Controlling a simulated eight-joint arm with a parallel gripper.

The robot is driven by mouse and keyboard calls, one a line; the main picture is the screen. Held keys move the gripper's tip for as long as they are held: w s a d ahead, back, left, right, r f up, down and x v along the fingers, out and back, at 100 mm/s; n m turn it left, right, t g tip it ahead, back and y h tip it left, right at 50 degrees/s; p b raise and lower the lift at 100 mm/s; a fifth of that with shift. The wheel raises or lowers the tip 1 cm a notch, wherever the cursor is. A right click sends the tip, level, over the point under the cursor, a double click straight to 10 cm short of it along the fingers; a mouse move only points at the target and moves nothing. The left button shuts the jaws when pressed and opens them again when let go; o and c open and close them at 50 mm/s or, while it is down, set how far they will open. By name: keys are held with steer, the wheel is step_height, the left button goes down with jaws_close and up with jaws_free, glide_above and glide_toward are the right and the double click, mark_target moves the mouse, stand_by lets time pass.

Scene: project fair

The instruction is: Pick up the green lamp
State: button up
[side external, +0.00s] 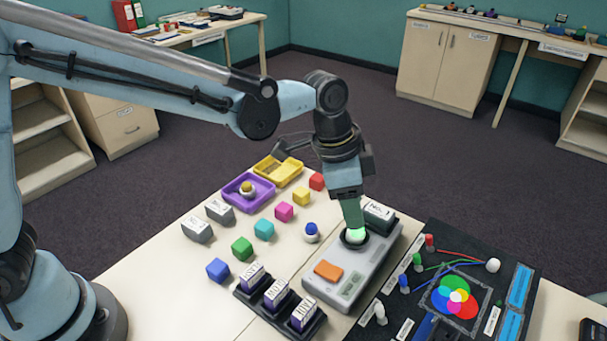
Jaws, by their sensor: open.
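The green lamp (356,237) is a small round, pale-green ball that looks lit. It sits in a dark round socket at the far end of a grey box (345,272). My gripper (352,220) points down right over the lamp, with its fingers at the top of the ball. The jaws are open. The nearer finger hides part of the lamp, so I cannot tell whether the fingers touch it.
A blue-topped lamp (312,231) stands left of the box. A yellow-topped lamp (247,188) is in a purple tray (229,188). Several coloured cubes lie left. A label block (379,215) stands close beside the gripper. A black board (480,262) lies right.

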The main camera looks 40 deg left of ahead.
mark_target(357, 233)
steer(key=shift+x, duration=2.6)
steer(key=shift+w+a, duration=0.1)
steer(key=shift+a, duration=0.05)
steer(key=c, duration=0.9)
jaws_close()
steer(key=shift+r, duration=0.15)
